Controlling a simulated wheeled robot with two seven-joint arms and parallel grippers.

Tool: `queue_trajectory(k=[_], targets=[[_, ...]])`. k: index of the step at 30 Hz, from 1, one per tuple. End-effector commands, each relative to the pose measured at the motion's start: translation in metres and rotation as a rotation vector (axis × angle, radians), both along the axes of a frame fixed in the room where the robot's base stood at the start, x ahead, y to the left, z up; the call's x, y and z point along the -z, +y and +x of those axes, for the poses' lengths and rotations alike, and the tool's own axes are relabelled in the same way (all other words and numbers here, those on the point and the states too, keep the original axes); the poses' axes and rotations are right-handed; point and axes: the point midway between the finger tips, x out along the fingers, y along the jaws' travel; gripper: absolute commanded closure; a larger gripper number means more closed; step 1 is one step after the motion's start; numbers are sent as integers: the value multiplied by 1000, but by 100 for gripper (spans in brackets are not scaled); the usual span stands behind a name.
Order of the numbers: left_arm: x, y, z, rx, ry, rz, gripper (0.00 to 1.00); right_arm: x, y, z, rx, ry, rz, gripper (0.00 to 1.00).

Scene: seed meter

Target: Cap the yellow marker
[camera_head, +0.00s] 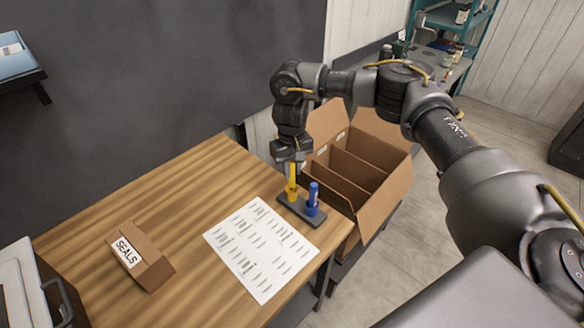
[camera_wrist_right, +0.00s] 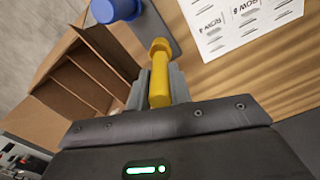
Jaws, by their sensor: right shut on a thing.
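The yellow marker (camera_head: 292,183) is upright, held from above by my right gripper (camera_head: 290,163). Its lower end meets a wider yellow piece, which looks like its cap (camera_head: 291,196), at the far end of the dark grey stand (camera_head: 299,211). In the right wrist view the marker (camera_wrist_right: 159,82) lies between the fingers (camera_wrist_right: 159,88), with the wider yellow end (camera_wrist_right: 160,46) beyond them. I cannot tell whether marker and cap are fully pressed together. My left gripper is not in view.
A printed sheet (camera_head: 260,250) lies beside the stand on the wooden table (camera_head: 190,190). A SEALS box (camera_head: 140,257) sits further left. An open divided cardboard box (camera_head: 375,195) stands off the table's right edge. The table's middle is clear.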

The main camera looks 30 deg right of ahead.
Motion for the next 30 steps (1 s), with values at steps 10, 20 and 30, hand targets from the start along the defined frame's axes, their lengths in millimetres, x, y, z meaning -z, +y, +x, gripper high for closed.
queue_trajectory(k=[10, 20, 30], targets=[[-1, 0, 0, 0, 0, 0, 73, 6, 0, 0, 0, 1, 0, 100], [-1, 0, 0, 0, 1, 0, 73, 10, 0, 0, -1, 0, 0, 100], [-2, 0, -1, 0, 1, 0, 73, 13, 0, 0, -1, 1, 0, 100]])
